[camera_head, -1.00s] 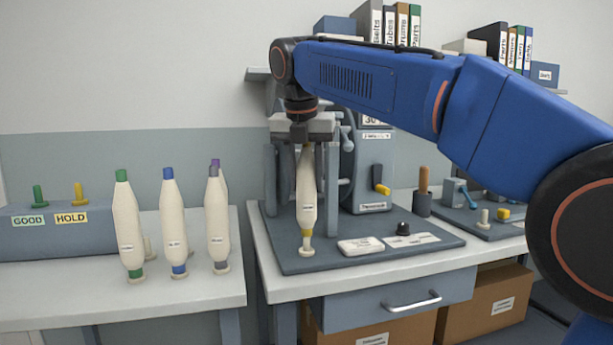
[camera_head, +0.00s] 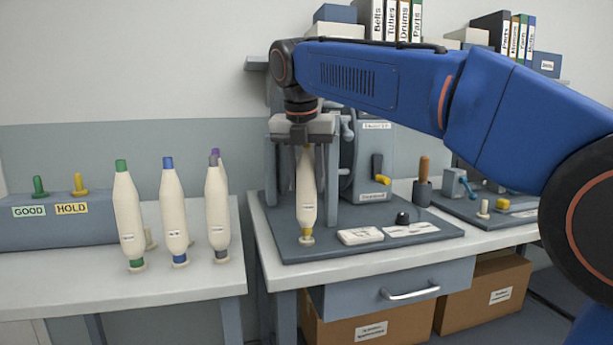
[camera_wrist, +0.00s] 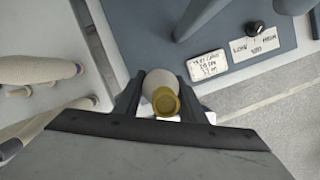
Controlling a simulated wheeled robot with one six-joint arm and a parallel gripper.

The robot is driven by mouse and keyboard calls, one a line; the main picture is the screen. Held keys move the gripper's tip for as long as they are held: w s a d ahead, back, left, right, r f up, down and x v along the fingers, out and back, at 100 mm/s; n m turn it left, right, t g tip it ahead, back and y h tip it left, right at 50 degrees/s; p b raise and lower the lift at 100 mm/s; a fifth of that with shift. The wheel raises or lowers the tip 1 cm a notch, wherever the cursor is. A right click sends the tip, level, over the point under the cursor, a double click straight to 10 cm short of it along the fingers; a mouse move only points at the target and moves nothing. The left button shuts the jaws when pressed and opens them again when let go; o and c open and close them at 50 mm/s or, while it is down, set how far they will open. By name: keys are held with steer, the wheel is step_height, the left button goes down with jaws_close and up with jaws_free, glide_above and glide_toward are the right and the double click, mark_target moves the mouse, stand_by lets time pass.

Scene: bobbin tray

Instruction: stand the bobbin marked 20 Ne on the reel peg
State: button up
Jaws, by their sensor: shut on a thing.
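My gripper (camera_head: 304,142) is shut on a cream bobbin (camera_head: 306,190) near its top and holds it upright. The bobbin has a yellow band at its foot, and its yellow tip shows in the wrist view (camera_wrist: 166,101). Its small label is too small to read. The bobbin's foot is at the reel peg's pale round base (camera_head: 306,241) on the blue-grey board. The peg itself is hidden, and I cannot tell whether the foot bears fully on the base.
On the left table stand bobbins with green (camera_head: 128,220), blue (camera_head: 174,215), grey (camera_head: 216,210) and purple tips. A GOOD/HOLD rack (camera_head: 60,230) is behind them. White cards (camera_head: 360,236) and a black knob (camera_head: 402,218) lie right of the held bobbin.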

steer(key=shift+f, duration=0.7)
steer(key=o, duration=1.2)
steer(key=shift+r, duration=0.1)
steer(key=v, duration=1.7)
steer(key=shift+r, duration=0.15)
steer(key=shift+d, duration=0.1)
